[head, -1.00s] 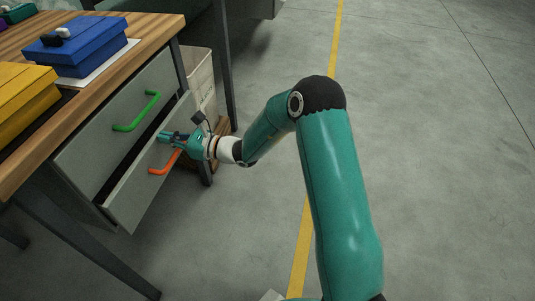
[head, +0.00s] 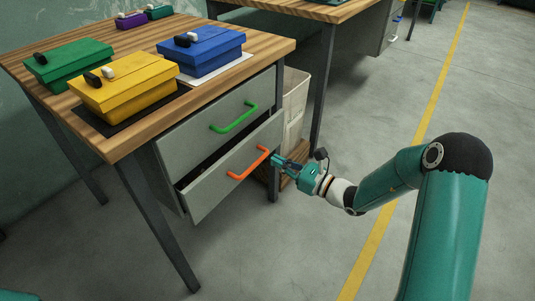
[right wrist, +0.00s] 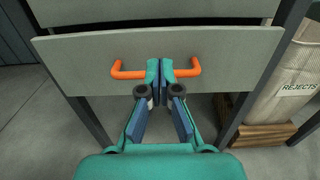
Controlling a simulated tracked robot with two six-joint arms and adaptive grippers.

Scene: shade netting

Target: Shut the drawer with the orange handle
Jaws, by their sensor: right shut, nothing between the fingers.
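The drawer with the orange handle (head: 214,195) is the lower grey drawer of the wooden-topped table. It stands partly open, with a dark gap above its front. Its orange handle (head: 248,164) also shows in the right wrist view (right wrist: 130,73). My right gripper (head: 277,160) is at the right end of the handle in the head view. In the right wrist view the gripper (right wrist: 159,70) has its fingertips together, in front of the middle of the handle and hiding it there. It holds nothing; whether it touches the drawer front I cannot tell. My left gripper is not in view.
The upper drawer with a green handle (head: 234,118) looks shut. Yellow (head: 125,86), blue (head: 204,52) and green (head: 68,64) boxes sit on the tabletop (head: 266,45). A pale rejects bin (right wrist: 298,72) stands right of the drawers. The floor in front is clear.

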